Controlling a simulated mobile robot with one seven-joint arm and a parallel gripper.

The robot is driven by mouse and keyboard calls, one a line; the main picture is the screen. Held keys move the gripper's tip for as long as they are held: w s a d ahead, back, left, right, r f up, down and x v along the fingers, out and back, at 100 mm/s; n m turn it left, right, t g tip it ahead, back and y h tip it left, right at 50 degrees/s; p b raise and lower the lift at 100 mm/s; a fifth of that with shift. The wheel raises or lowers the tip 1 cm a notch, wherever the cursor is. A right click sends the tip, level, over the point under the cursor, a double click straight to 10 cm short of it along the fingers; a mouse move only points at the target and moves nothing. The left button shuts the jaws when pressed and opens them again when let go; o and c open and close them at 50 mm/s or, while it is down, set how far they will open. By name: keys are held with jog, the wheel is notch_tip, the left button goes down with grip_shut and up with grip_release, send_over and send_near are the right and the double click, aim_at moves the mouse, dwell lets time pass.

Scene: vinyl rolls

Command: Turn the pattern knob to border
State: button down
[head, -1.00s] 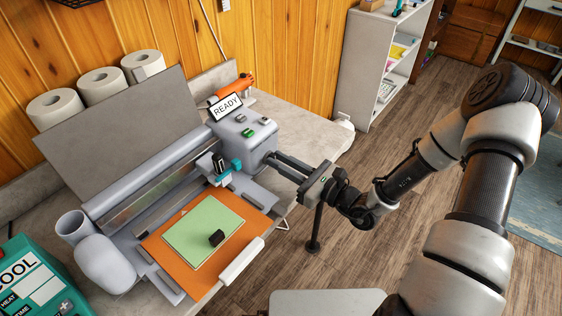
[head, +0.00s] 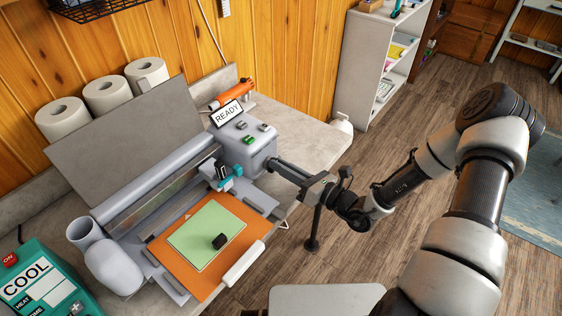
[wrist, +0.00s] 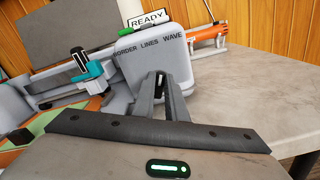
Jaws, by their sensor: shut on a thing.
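The cutting machine (head: 250,150) stands on the worktop with a READY display (head: 226,113) on top. In the wrist view, its end face (wrist: 150,60) carries the words BORDER, LINES and WAVE in a row, left to right. My gripper (head: 274,164) reaches this end face from the right. In the wrist view, the fingertips (wrist: 160,78) are close together just below the word LINES, shut on the pattern knob.
A teal tool carriage (head: 232,178) sits on the machine's rail. An orange mat (head: 195,280) with a green sheet (head: 195,250) and a small black block (head: 219,241) lies in front. The worktop (head: 310,135) right of the machine is mostly clear.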

jog(key=shift+w+d+m+p, duration=0.1)
jog(key=shift+m+p, duration=0.65)
jog(key=shift+m, duration=0.75)
jog(key=c, duration=1.8)
grip_release()
jog(key=v, duration=1.7)
jog(key=shift+d+f, duration=0.1)
jog(key=shift+d, duration=0.05)
